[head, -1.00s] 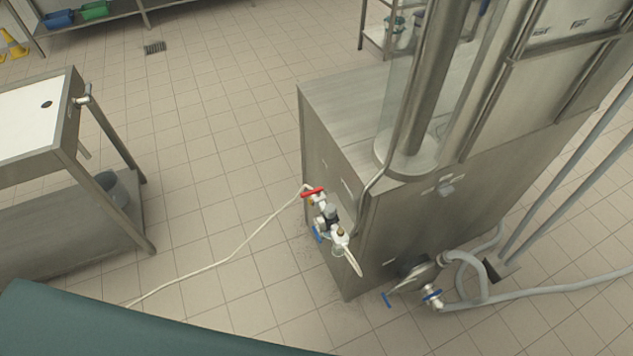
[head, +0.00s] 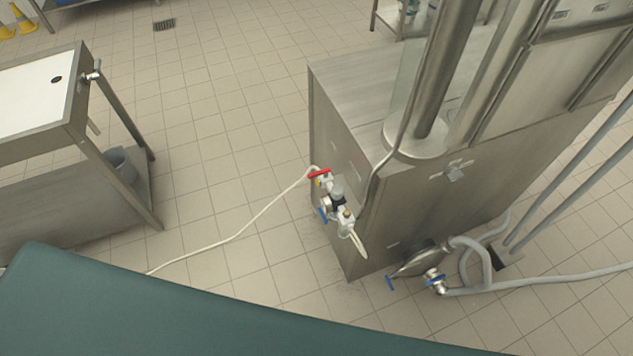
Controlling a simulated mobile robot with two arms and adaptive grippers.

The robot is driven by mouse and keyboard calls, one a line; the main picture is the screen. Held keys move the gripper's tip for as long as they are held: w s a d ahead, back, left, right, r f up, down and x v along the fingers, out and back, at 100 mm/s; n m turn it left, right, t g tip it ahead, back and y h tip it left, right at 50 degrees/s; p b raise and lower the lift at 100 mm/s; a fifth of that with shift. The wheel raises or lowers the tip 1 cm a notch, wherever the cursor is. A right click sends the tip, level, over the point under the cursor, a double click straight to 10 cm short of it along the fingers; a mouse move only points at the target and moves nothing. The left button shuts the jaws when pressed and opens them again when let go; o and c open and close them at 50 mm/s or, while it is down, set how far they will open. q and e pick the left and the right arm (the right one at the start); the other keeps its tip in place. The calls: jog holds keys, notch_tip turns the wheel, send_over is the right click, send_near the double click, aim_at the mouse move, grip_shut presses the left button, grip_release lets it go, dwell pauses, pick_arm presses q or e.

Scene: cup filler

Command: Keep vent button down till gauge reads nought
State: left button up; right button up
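A small air-line assembly (head: 336,203) sits at the lower left side of the steel machine (head: 345,120). It has a red lever (head: 320,174) on top, a dark and grey middle, a blue handle (head: 323,215) and a brass-coloured part near its lower end. A white hose (head: 240,235) runs from its upper end across the floor to the left. Which part is the vent button or the gauge I cannot tell at this size, and no reading is legible. Neither of my grippers is in view.
A steel sink table (head: 75,120) with a grey bucket (head: 122,163) below stands at the left. A blue-handled pipe valve (head: 435,282) and grey hoses (head: 550,287) lie low at the right. Tiled floor (head: 225,120) is clear between table and machine.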

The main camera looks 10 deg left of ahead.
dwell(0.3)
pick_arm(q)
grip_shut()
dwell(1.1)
